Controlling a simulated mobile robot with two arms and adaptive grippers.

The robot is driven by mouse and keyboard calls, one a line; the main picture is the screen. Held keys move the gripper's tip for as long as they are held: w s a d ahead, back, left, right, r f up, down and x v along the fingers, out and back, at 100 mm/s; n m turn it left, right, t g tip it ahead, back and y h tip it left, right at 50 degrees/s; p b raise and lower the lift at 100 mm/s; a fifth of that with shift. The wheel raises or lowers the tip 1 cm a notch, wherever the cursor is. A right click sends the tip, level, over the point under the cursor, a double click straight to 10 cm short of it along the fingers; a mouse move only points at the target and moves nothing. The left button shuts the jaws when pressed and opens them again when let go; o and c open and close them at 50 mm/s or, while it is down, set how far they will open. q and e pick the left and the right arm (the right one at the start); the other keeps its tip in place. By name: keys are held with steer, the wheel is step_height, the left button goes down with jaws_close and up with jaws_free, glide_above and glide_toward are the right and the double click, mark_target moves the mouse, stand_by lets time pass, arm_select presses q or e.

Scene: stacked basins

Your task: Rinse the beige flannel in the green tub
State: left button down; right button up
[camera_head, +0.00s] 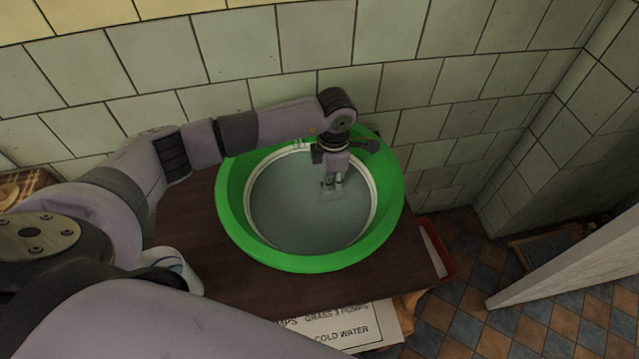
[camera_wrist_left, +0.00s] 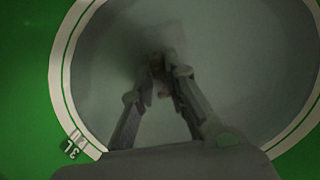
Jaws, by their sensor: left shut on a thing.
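The green tub (camera_head: 310,263) stands on a dark brown tabletop and holds grey, cloudy water (camera_head: 295,215). Its green side also shows in the left wrist view (camera_wrist_left: 28,90). My left gripper (camera_head: 332,186) points down into the tub, right of its middle, with its fingertips at or under the water. In the left wrist view my left gripper (camera_wrist_left: 158,82) is shut on a small, dim brownish bit of cloth (camera_wrist_left: 160,89), which looks like the beige flannel. The rest of the flannel is hidden by murky water and the fingers. My right gripper is out of view.
The tabletop (camera_head: 215,275) is bare in front of the tub. A tiled wall (camera_head: 315,40) rises close behind it. A red-rimmed container (camera_head: 438,250) and a lettered white box (camera_head: 345,328) sit lower, beyond the table's edge. A pale panel (camera_head: 575,255) stands at the right.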

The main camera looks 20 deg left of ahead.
arm_select(q)
steer(key=shift+w+d+f, duration=0.15)
steer(key=shift+w+d, duration=0.3)
steer(key=shift+d, duration=0.15)
steer(key=shift+s+a, duration=0.25)
steer(key=shift+a, duration=0.1)
steer(key=s+a+p, duration=0.1)
steer(key=s+a, duration=0.1)
steer(key=shift+s+a, duration=0.1)
steer(key=shift+a, duration=0.25)
steer(key=shift+s+a+p, duration=0.25)
steer(key=shift+s+a, duration=0.55)
steer(key=shift+a, duration=0.2)
steer(key=shift+s+a+p, duration=0.2)
steer(key=shift+s+a, duration=0.55)
steer(key=shift+a, duration=0.25)
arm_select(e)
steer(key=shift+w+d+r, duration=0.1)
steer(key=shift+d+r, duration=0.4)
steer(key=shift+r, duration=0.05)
